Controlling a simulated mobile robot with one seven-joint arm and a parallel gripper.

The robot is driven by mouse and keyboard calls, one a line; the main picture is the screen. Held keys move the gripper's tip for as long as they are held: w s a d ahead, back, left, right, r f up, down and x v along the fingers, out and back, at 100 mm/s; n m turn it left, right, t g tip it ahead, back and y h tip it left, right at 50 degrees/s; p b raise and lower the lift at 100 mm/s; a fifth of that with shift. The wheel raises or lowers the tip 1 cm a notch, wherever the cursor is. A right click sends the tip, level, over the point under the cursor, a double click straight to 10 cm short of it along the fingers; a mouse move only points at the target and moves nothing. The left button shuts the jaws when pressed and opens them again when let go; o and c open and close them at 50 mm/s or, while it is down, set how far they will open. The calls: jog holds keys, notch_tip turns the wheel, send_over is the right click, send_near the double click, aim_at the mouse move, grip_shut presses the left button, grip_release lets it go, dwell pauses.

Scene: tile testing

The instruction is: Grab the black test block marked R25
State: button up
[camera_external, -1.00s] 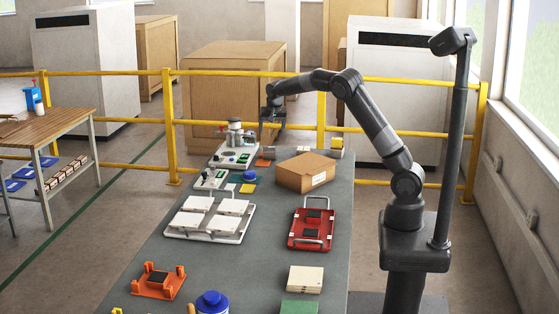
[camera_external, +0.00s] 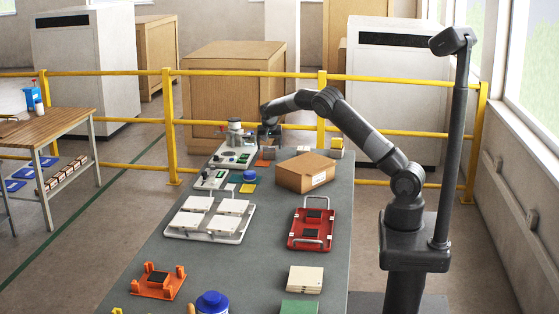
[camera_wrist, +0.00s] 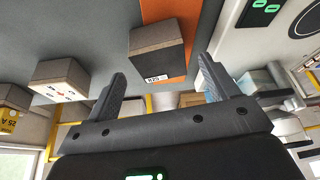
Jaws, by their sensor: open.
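A dark block (camera_wrist: 158,55) with a brown-grey side and a small white label stands on an orange strip (camera_wrist: 166,12) in the wrist view. The label seems to carry R25, but it is small and turned over. My gripper (camera_wrist: 162,85) is open, its two fingers reaching up on either side below the block, with nothing between them. In the external view my gripper (camera_external: 269,134) hangs at the far end of the grey table, just above the orange piece (camera_external: 264,162). The dark block is largely hidden there behind or under the gripper.
In the wrist view, a white-faced block with red marks (camera_wrist: 62,82) and a yellow-labelled block (camera_wrist: 10,115) stand to the left. In the external view, a cardboard box (camera_external: 305,172) is close by, right of the gripper. A white device (camera_external: 230,157) stands to its left.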

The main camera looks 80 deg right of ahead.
aim_at(269, 149)
jog(key=x, duration=0.4)
jog(key=shift+c, duration=0.2)
jog(key=shift+r, duration=0.1)
jog(key=c, duration=1.3)
jog(key=shift+r, duration=0.1)
